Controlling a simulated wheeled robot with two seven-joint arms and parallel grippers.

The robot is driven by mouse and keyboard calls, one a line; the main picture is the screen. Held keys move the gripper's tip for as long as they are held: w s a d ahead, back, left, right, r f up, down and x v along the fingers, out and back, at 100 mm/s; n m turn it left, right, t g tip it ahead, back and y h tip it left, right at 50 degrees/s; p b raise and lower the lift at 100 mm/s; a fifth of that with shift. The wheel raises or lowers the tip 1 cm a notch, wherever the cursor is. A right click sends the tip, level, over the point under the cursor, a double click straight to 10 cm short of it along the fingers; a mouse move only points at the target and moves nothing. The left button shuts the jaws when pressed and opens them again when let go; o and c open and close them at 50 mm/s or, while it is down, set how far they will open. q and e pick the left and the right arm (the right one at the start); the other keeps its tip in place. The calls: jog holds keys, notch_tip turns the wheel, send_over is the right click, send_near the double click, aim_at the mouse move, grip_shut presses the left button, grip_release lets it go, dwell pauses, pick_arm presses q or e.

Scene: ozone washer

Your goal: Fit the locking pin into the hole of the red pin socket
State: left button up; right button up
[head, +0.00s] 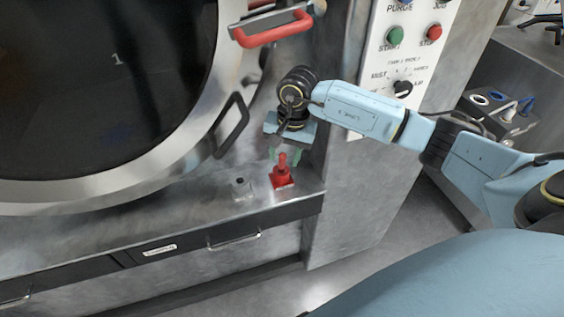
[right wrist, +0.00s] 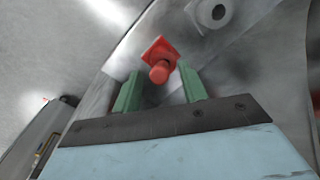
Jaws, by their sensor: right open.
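The red pin socket (head: 283,184) is a square red base on the steel ledge below the round door. It also shows in the right wrist view (right wrist: 160,48). A red upright post, which looks like the locking pin (head: 282,164), stands on it, and its rounded end (right wrist: 159,72) faces the wrist camera. I cannot tell how deep it sits. My right gripper (head: 284,156) is directly above, with its green fingers open on either side of the post's top, not closed on it. In the right wrist view the gripper (right wrist: 158,80) is empty. My left gripper is out of view.
A small grey block with a dark round centre (head: 241,188) stands left of the red socket. The round door (head: 160,165) and its black handle (head: 232,125) are close behind. A red handle (head: 272,30) and a control panel (head: 404,50) are above. The ledge's front edge is near.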

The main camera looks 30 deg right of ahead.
jog(key=shift+w+a+f, duration=0.1)
jog(key=shift+f, duration=0.6)
jog(key=shift+w+a+f, duration=0.1)
jog(key=shift+f, duration=0.6)
grip_shut()
jog(key=shift+r, duration=0.15)
